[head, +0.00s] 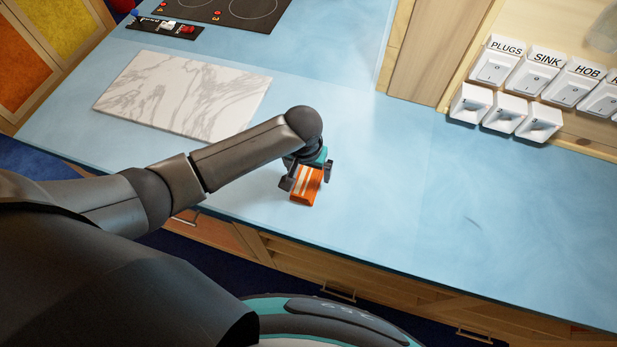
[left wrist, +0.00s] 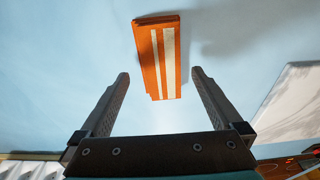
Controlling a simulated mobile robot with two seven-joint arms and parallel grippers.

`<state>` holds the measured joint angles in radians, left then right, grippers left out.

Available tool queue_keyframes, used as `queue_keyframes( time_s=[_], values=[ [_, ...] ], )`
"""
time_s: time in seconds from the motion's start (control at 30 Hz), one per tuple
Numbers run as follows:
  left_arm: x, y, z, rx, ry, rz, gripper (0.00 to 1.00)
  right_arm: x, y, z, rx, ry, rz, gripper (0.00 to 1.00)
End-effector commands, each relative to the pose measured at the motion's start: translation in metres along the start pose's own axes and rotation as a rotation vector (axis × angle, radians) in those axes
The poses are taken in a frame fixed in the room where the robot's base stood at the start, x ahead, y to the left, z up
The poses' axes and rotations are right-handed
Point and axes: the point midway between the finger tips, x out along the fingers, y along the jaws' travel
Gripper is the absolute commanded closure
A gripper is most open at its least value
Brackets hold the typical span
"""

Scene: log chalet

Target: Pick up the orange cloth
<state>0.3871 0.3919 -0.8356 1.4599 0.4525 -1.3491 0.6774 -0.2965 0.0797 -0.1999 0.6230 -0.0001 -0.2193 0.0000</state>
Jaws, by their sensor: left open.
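The orange cloth (head: 306,186) is folded into a small rectangle with pale stripes. It lies on the blue worktop near the front edge. My left gripper (head: 306,180) is above it, pointing down, and hides part of it in the head view. In the left wrist view the orange cloth (left wrist: 149,62) lies ahead of and partly between the two open fingertips of the left gripper (left wrist: 160,75), touching neither that I can see. The left gripper is open and empty. My right gripper is not in view.
The blue worktop (head: 400,190) is clear to the right of the cloth. A white marble slab (head: 185,95) lies behind and left. A black hob (head: 225,10) is at the back. Labelled switches and sockets (head: 505,115) line the wall at right. Drawers are below the front edge.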

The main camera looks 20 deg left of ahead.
Motion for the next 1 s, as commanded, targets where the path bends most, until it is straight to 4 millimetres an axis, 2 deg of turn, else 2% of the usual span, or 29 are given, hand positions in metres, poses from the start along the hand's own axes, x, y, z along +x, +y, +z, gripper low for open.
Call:
queue_keyframes(
  time_s=[0.1,0.23,0.57,1.0],
  values=[
    [0.017,0.000,0.002,-0.001,-0.001,-0.001,0.00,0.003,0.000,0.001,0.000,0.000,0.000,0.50],
    [0.030,0.000,0.002,0.000,-0.002,0.000,0.00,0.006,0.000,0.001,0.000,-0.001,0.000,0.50],
    [0.034,0.000,0.002,0.001,0.000,0.000,0.00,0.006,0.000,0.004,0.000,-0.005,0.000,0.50],
    [0.034,0.000,0.002,0.000,0.000,0.000,0.48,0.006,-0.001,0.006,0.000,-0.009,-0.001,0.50]
  ],
)
